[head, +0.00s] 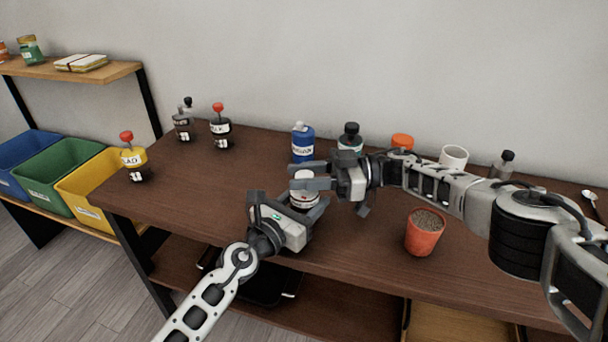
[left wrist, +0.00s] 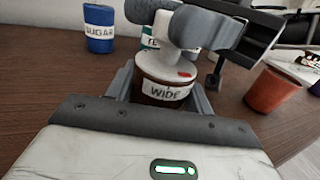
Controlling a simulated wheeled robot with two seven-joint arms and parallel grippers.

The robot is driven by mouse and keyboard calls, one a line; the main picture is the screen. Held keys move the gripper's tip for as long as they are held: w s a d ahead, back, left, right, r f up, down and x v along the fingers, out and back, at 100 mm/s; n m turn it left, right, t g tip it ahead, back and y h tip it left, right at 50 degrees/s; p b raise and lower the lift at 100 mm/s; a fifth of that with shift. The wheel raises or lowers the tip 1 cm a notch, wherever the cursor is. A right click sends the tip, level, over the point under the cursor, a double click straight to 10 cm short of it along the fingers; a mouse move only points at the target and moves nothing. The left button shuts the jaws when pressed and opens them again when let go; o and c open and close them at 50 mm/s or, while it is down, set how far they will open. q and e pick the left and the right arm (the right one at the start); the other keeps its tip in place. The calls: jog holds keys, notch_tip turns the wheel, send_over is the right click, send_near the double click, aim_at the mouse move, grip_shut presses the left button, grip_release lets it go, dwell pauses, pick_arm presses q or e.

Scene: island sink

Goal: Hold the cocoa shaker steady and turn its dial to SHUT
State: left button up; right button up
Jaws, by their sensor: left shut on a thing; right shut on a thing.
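The cocoa shaker (head: 304,201) stands upright near the front edge of the brown table, a dark jar with a pale top. In the left wrist view its body (left wrist: 160,94) has a white band reading "WIDE", and the pale dial top (left wrist: 163,69) carries a red mark near that word. My left gripper (head: 289,209) is shut on the shaker's body from the front. My right gripper (head: 303,176) reaches in from the right above it and is shut on the top; its fingers hide part of the dial.
Behind stand a blue sugar container (head: 302,146), a dark-lidded container (head: 349,137) and a white mug (head: 453,157). A terracotta pot (head: 424,236) stands right of the shaker. Several grinders stand at the left; the table between them and the shaker is clear.

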jog(key=shift+w+r, duration=0.1)
jog(key=o, duration=1)
jog(key=shift+c, duration=0.2)
jog(key=d, duration=0.7)
jog(key=shift+w+d, duration=0.2)
jog(key=shift+w, duration=0.05)
